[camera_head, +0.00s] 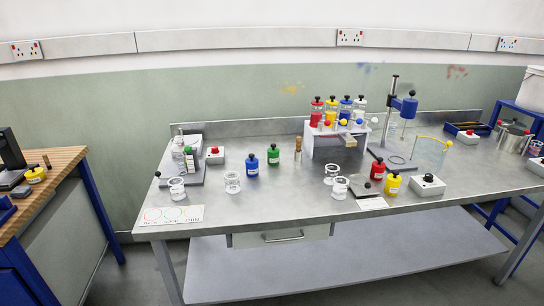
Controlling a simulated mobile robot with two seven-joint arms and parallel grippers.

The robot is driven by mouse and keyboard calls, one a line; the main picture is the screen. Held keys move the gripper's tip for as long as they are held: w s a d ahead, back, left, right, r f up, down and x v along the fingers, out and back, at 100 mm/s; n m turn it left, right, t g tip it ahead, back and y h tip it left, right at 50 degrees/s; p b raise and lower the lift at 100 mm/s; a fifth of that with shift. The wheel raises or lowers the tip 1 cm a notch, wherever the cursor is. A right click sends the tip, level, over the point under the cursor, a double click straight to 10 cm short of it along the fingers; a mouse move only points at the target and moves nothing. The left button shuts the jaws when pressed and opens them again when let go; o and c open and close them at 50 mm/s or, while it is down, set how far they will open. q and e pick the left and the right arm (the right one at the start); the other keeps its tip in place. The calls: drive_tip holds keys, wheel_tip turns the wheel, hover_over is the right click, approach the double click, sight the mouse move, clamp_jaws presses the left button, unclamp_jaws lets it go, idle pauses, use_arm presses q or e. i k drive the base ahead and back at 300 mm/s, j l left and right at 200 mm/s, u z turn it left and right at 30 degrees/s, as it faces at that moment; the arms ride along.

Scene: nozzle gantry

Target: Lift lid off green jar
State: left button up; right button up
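The green jar (273,157) stands upright on the grey metal workbench (300,208), left of the middle. A dark lid with a knob (273,147) sits on top of it. A blue jar (252,167) with a similar dark lid stands just to its left and a little nearer. Neither of my grippers is in view, and nothing touches the green jar.
Red (377,170) and yellow (392,184) jars stand to the right. A wooden-handled tool (298,149) stands close right of the green jar. A clear beaker (232,182) is at its front left. A white rack (336,141) with coloured containers is behind. The front middle is clear.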

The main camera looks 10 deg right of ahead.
sight(273, 150)
drive_tip(key=i+l+u, duration=0.65)
drive_tip(key=i+l, duration=0.05)
drive_tip(key=l, duration=0.05)
